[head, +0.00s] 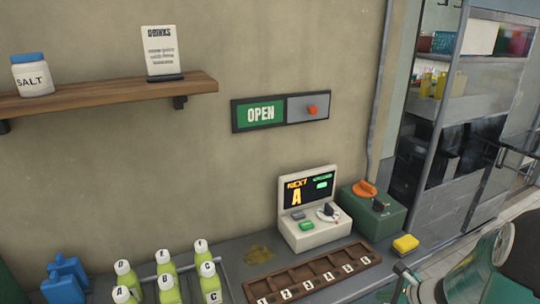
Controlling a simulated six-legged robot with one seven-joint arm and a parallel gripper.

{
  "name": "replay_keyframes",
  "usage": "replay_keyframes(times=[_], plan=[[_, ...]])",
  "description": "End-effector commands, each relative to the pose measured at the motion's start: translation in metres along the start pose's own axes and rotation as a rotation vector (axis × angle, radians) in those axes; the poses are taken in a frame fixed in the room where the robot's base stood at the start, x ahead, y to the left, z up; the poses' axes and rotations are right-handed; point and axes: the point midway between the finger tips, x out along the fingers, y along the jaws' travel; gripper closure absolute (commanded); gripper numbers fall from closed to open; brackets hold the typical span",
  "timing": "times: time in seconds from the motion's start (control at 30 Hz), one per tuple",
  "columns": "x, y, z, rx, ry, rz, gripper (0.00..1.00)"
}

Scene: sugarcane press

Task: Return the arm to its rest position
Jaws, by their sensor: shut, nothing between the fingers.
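The head view shows no gripper fingers that I can make out. A teal and black rounded form fills the lower right corner. It may be part of my arm, but I cannot tell for sure. The rest of my arm is out of view or cut off by the frame edge.
The counter holds green lettered bottles (168,291), blue containers (66,279), a numbered wooden tray (312,274), a screen device (313,210) reading "NEXT A", a green box (372,211) and a yellow block (405,244). An OPEN sign (262,114) and shelf (110,95) are above.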

Motion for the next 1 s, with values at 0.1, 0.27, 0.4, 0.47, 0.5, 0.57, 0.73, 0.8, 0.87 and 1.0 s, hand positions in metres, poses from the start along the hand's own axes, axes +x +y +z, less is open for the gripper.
replay_keyframes(times=[0.1, 0.27, 0.4, 0.47, 0.5, 0.57, 0.73, 0.8, 0.87, 1.0], plan=[[-0.018, 0.016, 0.057, -0.288, 0.005, 0.067, 1.00], [-0.043, 0.047, 0.116, -0.657, 0.020, 0.154, 1.00], [-0.068, 0.077, 0.155, -0.973, 0.043, 0.221, 1.00], [-0.079, 0.090, 0.168, -1.107, 0.057, 0.246, 1.00], [-0.087, 0.099, 0.176, -1.194, 0.068, 0.261, 1.00], [-0.099, 0.112, 0.186, -1.325, 0.085, 0.285, 1.00], [-0.135, 0.143, 0.206, -1.683, 0.153, 0.333, 1.00], [-0.150, 0.154, 0.211, -1.823, 0.189, 0.349, 1.00], [-0.162, 0.161, 0.214, -1.934, 0.223, 0.357, 1.00], [-0.183, 0.172, 0.216, -2.123, 0.293, 0.373, 1.00]])
